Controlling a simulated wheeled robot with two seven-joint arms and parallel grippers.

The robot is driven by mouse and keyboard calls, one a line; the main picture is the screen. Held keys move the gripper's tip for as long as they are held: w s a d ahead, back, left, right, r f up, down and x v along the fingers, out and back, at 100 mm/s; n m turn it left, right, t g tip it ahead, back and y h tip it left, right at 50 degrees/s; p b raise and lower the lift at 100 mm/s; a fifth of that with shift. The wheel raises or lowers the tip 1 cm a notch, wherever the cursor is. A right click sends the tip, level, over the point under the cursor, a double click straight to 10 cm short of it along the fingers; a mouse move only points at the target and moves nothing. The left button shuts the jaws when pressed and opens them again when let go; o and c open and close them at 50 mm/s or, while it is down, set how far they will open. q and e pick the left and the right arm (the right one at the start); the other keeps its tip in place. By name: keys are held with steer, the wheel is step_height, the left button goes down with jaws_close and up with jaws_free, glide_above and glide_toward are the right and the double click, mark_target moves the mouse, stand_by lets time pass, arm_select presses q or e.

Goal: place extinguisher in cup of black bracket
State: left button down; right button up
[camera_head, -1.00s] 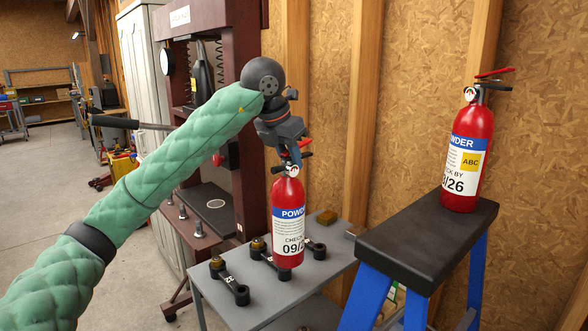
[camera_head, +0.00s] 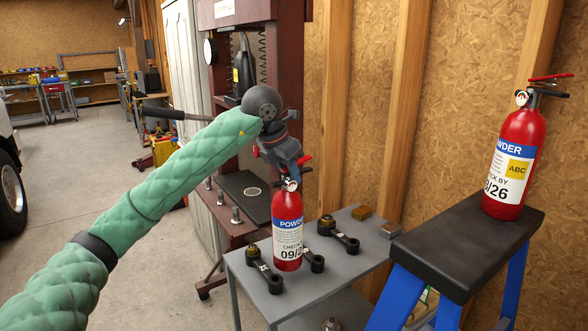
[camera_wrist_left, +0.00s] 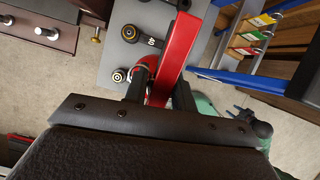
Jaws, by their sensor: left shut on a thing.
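My left gripper (camera_head: 289,165) is shut on the top of a red fire extinguisher (camera_head: 287,228), which hangs upright with its label towards the head camera. In that view it overlaps the grey table; I cannot tell whether its base touches anything. In the left wrist view the red extinguisher (camera_wrist_left: 180,48) runs up from between the dark fingers (camera_wrist_left: 160,92). Black arm-shaped parts (camera_head: 342,240) lie on the table, one with its end showing left of the extinguisher (camera_head: 264,272). I cannot make out a bracket with a cup for certain.
The grey table (camera_head: 305,300) also carries a small brass block (camera_head: 362,212). A second red extinguisher (camera_head: 514,165) stands on a black-topped blue step stool (camera_head: 455,245) at the right. A maroon press (camera_head: 285,80) stands behind the table.

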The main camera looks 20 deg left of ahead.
mark_target(290, 185)
arm_select(q)
steer(key=shift+f+p, duration=0.4)
steer(key=shift+f, duration=1.35)
arm_select(e)
steer(key=shift+s+d+r+h, duration=0.15)
steer(key=shift+s+d+r, duration=0.05)
steer(key=shift+d+r, duration=0.3)
steer(key=shift+s+d+r+h, duration=0.15)
steer(key=shift+s+d+r, duration=0.05)
steer(key=shift+d+r, duration=0.3)
arm_select(q)
steer(key=shift+f, duration=0.1)
arm_select(e)
steer(key=shift+a+f, duration=0.1)
arm_select(q)
steer(key=c, duration=1.4)
jaws_free()
steer(key=shift+f, duration=0.1)
steer(key=shift+o, duration=1.3)
steer(key=shift+s, duration=0.1)
arm_select(e)
steer(key=shift+f, duration=0.15)
arm_select(q)
steer(key=shift+p, duration=0.3)
